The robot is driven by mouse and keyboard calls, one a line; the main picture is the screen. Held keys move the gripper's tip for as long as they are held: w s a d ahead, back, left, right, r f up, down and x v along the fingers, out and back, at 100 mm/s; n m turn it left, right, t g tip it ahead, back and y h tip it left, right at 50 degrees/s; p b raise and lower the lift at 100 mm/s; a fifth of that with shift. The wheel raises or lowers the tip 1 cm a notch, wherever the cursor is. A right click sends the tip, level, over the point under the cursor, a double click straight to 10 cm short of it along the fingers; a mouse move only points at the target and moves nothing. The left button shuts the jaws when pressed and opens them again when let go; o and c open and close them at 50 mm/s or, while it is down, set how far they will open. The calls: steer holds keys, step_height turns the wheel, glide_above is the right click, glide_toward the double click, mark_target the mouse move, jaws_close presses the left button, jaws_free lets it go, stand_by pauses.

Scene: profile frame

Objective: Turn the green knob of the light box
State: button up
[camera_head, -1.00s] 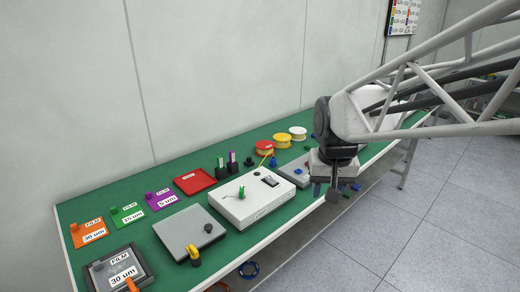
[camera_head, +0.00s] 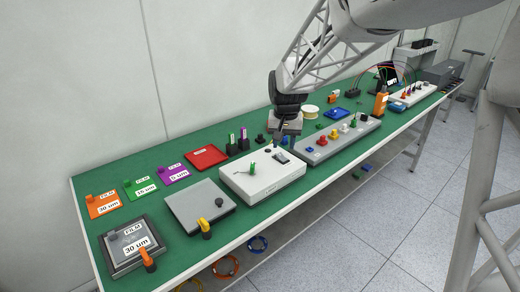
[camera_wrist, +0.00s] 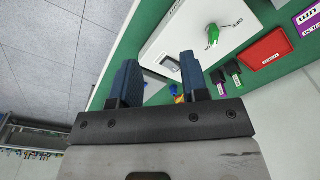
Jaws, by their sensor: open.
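The light box (camera_head: 236,181) is a white box on the green bench, in the middle of the head view. Its green knob (camera_head: 252,167) stands upright on top, with a dark switch (camera_head: 281,157) to its right. In the wrist view the green knob (camera_wrist: 212,34) sits beside an "OFF" label, beyond my fingertips. My gripper (camera_wrist: 156,82) is open and empty, its two blue fingers apart. In the head view my gripper (camera_head: 279,138) hangs above the right back end of the light box, apart from the knob.
A grey plate with a dark knob (camera_head: 190,205) lies left of the light box. A red tray (camera_head: 206,157) and dark holders with green and purple pieces (camera_head: 237,145) stand behind it. A grey panel with coloured knobs (camera_head: 350,143) is to the right. Floor lies beyond the bench's front edge.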

glide_above(253, 164)
steer(key=shift+g, duration=0.4)
step_height(253, 164, down, 10)
steer(key=shift+s+a+f, duration=0.1)
steer(key=shift+a+f, duration=0.05)
steer(key=shift+f, duration=0.05)
steer(key=shift+f, duration=0.1)
steer(key=shift+f, duration=3.75)
jaws_close()
